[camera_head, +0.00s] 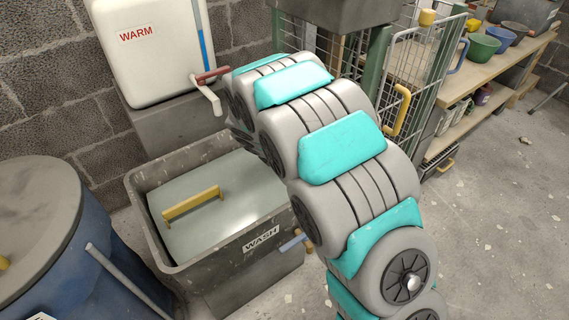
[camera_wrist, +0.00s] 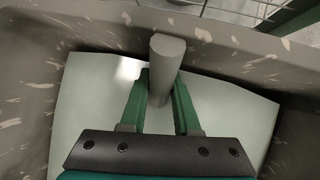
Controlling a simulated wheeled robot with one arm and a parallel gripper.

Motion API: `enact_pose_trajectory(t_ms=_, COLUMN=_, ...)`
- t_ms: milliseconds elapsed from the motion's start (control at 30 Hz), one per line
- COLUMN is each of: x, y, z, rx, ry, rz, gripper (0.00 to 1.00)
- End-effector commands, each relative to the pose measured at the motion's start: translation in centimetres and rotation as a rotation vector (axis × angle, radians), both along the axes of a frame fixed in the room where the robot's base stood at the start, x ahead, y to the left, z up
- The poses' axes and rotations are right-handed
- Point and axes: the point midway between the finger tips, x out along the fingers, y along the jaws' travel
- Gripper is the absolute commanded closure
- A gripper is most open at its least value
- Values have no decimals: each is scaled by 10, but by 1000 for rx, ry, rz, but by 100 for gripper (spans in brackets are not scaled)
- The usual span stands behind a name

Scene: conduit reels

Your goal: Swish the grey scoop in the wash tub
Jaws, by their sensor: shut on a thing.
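The grey wash tub (camera_head: 150,235), labelled WASH, stands left of centre in the head view. Its speckled wall (camera_wrist: 30,90) surrounds the wrist view. Inside it lies a pale flat surface (camera_head: 235,195); I cannot tell whether it is water or a lid. My gripper (camera_wrist: 161,82) has its green fingers on both sides of a grey cylindrical handle, apparently of the grey scoop (camera_wrist: 167,50). It is over the tub's inside, near one wall.
A yellow handle (camera_head: 192,204) stands on the pale surface. A white tank marked WARM (camera_head: 150,60) with a red-handled lever (camera_head: 212,74) is behind the tub. A blue drum (camera_head: 85,270) is at left. A wire cage and a bench with bowls (camera_head: 482,48) are at right.

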Motion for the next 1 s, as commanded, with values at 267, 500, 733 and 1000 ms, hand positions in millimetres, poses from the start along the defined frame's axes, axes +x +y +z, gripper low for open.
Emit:
enact_pose_trajectory(t_ms=267, x=1, y=1, z=13, rx=5, ry=-3, rz=-1, gripper=100)
enact_pose_trajectory(t_ms=500, x=1, y=1, z=40, rx=3, ry=-3, rz=0, gripper=100)
enact_pose_trajectory(t_ms=733, x=0, y=1, z=65, rx=4, ry=-4, rz=-1, gripper=100)
enact_pose_trajectory(t_ms=1000, x=0, y=1, z=93, rx=3, ry=-2, rz=1, gripper=100)
